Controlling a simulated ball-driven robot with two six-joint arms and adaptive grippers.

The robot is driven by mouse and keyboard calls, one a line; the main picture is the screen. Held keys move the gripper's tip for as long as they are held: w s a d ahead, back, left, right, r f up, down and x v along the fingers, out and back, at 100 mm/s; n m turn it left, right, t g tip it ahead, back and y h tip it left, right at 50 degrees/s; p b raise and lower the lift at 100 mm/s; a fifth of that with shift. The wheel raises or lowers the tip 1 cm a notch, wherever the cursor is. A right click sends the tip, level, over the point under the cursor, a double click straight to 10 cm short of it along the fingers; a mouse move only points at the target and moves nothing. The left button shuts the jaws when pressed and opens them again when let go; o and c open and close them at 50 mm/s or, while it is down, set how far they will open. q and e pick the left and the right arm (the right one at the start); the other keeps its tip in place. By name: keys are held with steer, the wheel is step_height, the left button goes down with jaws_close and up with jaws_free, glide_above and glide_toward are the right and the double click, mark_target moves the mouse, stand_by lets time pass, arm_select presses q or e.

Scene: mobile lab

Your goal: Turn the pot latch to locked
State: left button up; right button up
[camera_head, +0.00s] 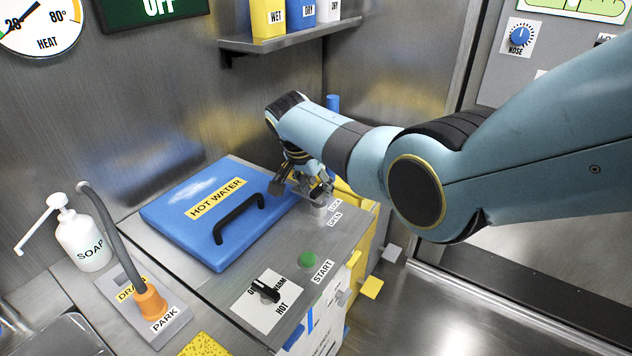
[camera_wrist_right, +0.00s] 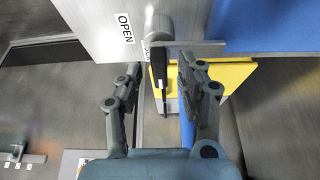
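The pot latch has a round grey metal knob (camera_wrist_right: 160,27) with a dark lever (camera_wrist_right: 158,66) in the right wrist view. An OPEN label (camera_wrist_right: 124,27) is beside it, and a second label is mostly hidden behind the knob. My right gripper, also in the right wrist view (camera_wrist_right: 160,66), is open. Its fingers appear on either side of the lever, the right one closer; contact cannot be told. My left gripper is not in view.
The blue HOT WATER lid (camera_head: 175,222) with a black handle is left of the latch. A green START button (camera_head: 307,260) and a black dial (camera_head: 264,291) are on the counter in front.

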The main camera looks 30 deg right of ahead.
steer(key=v, duration=1.2)
steer(key=shift+s+f, duration=0.1)
steer(key=shift+s, duration=0.05)
